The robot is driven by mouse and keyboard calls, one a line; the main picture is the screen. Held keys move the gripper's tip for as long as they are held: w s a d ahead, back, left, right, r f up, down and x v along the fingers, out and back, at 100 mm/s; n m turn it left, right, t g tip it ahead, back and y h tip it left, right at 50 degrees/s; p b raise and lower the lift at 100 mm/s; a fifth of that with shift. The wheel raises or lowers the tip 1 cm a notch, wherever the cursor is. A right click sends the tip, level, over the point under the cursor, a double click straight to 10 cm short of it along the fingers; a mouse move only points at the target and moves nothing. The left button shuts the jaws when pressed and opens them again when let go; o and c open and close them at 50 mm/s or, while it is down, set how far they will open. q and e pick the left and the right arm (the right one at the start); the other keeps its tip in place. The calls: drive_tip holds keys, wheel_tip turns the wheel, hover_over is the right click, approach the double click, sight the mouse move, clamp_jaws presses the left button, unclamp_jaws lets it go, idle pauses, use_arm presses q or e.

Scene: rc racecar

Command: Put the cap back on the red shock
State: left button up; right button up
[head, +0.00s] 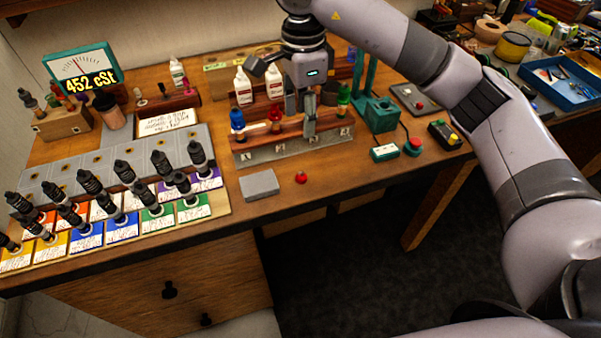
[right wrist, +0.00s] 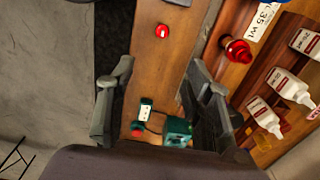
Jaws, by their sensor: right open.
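The red cap (head: 301,178) lies alone on the table in front of the wooden rack (head: 250,154). The red shock (head: 275,114) stands in the rack, between the blue shock (head: 237,119) and the green shock (head: 343,94). My right gripper (head: 308,118) points down over the rack, just right of the red shock in the head view. In the right wrist view its jaws (right wrist: 160,68) are open and empty. That view shows the red cap (right wrist: 162,31) beyond the jaws and the red shock (right wrist: 238,52) right of them. My left gripper is out of view.
White bottles (head: 243,85) stand behind the rack. A green press stand (head: 380,114) and a box with a red button (head: 413,146) are to its right. A grey block (head: 259,185) lies left of the cap. Several black shocks stand on labelled cards (head: 122,228) at left.

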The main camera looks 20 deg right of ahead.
drive_tip(key=f, duration=0.1)
drive_tip(key=p, duration=0.2)
hover_over(301, 172)
wheel_tip(301, 172, down, 7)
drive_tip(key=shift+s+f, duration=0.1)
drive_tip(key=shift+s, duration=0.05)
wheel_tip(301, 172, down, 4)
drive_tip(key=shift+r+p, duration=0.15)
drive_tip(key=shift+p, duration=0.25)
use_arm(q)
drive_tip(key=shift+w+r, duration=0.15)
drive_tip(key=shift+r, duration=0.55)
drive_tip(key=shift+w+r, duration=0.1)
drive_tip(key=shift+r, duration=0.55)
use_arm(e)
drive_tip(key=shift+f, duration=0.25)
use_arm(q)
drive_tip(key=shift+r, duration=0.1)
